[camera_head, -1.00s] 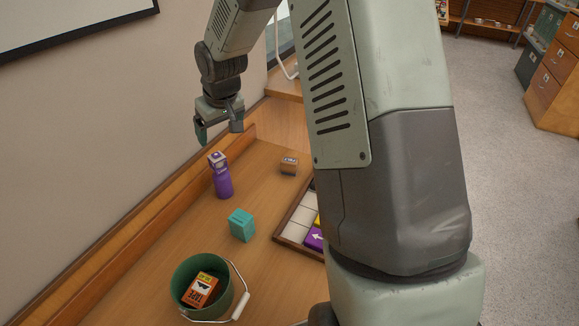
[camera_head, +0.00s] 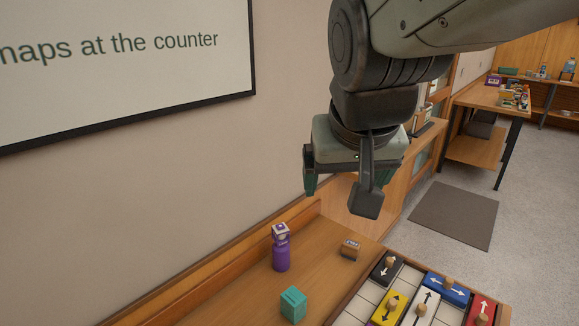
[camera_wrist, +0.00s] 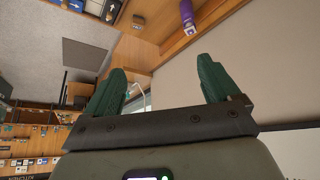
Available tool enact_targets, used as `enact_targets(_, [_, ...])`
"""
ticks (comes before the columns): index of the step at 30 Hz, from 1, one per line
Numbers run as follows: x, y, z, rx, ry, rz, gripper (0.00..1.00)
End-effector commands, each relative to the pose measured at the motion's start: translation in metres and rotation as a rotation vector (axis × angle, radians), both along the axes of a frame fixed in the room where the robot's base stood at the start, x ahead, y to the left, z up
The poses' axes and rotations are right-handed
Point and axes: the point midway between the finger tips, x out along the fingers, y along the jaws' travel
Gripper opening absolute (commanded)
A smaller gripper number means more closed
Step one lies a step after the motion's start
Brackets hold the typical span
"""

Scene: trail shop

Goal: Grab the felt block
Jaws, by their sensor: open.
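A small brown block with a dark grey underside (camera_head: 350,249), which looks like the felt block, lies on the wooden counter between a purple bottle and a board of arrow tiles. In the wrist view it shows small near the top edge (camera_wrist: 138,21). My gripper (camera_head: 339,190) is open and empty, well above the counter near its far end, with fingers pointing down. In the wrist view its two green fingers (camera_wrist: 160,82) are spread, with nothing between them.
A teal box (camera_head: 292,304) is nearer. The arrow-tile board (camera_head: 361,307) lies to the right. A wall and raised wooden ledge (camera_head: 215,277) bound the counter's left side.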

Motion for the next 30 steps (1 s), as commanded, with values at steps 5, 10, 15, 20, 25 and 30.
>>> enact_targets(5, [0.023, 0.005, 0.000, 0.123, -0.098, -0.149, 0.89])
enact_targets(10, [0.063, 0.013, -0.005, 0.232, -0.169, -0.254, 0.89])
enact_targets(15, [0.105, 0.021, -0.016, 0.348, -0.224, -0.343, 0.89])
enact_targets(20, [0.156, 0.029, -0.037, 0.508, -0.274, -0.446, 0.89])
enact_targets(25, [0.226, 0.038, -0.078, 0.797, -0.329, -0.613, 0.89])
enact_targets(30, [0.285, 0.036, -0.125, 1.151, -0.370, -0.815, 0.89])
